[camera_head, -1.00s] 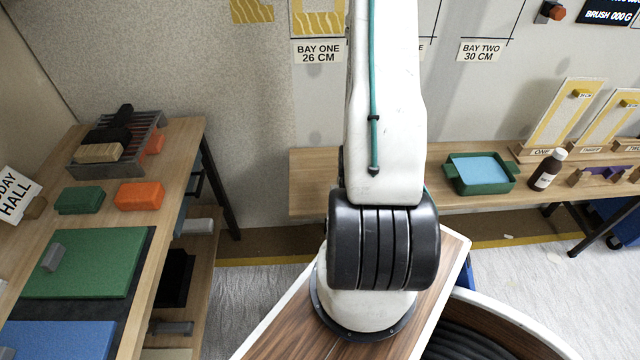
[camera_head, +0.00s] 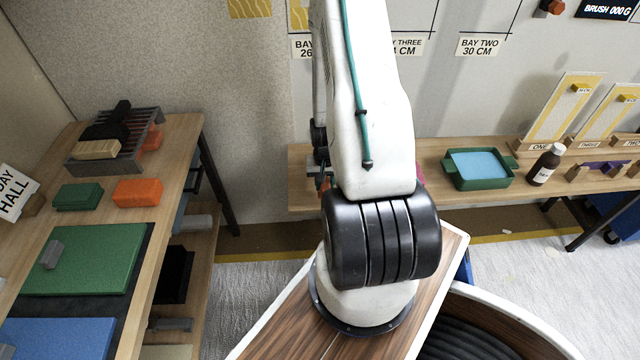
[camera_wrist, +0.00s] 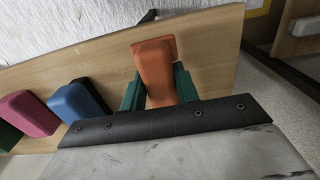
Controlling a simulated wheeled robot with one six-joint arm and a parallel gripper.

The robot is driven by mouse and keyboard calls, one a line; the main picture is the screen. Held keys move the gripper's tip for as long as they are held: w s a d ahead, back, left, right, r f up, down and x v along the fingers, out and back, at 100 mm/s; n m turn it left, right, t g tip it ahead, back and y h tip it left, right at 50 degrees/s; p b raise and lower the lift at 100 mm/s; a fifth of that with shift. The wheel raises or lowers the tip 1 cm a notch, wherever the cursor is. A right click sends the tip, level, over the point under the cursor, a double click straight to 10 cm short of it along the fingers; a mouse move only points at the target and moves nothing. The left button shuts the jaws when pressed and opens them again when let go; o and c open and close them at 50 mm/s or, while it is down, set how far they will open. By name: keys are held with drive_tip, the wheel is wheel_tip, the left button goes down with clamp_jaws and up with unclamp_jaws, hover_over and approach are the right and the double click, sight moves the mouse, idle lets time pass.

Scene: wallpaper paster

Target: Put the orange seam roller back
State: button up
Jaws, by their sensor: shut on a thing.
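The orange seam roller (camera_wrist: 155,62) shows in the wrist view as an orange block with rounded corners. My gripper (camera_wrist: 158,88) has its two green fingers on either side of it and is shut on it. The roller is over the wooden bench top (camera_wrist: 205,40); I cannot tell whether it touches the wood. A blue block (camera_wrist: 78,101) and a pink block (camera_wrist: 33,113) stand to its left in a row, with a green one at the picture's edge. In the head view my arm hides most of the gripper and the roller.
In the head view, a green tray (camera_head: 452,180) with a blue inside and a brown bottle (camera_head: 546,165) stand on the back bench, right of my arm. The left bench holds a grey rack (camera_head: 75,165), an orange block (camera_head: 138,193) and a green mat (camera_head: 90,262).

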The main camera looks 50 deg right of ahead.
drive_tip(key=shift+w+d, duration=0.2)
drive_tip(key=shift+w, duration=0.3)
drive_tip(key=shift+w+d, duration=0.2)
drive_tip(key=shift+w, duration=0.25)
drive_tip(key=shift+w+d+f, duration=0.15)
drive_tip(key=shift+w+d, duration=0.05)
drive_tip(key=shift+w, duration=0.35)
drive_tip(key=shift+s+f, duration=0.15)
drive_tip(key=shift+f, duration=1.35)
drive_tip(key=shift+f, duration=0.2)
drive_tip(key=shift+f, duration=0.15)
drive_tip(key=o, duration=1.1)
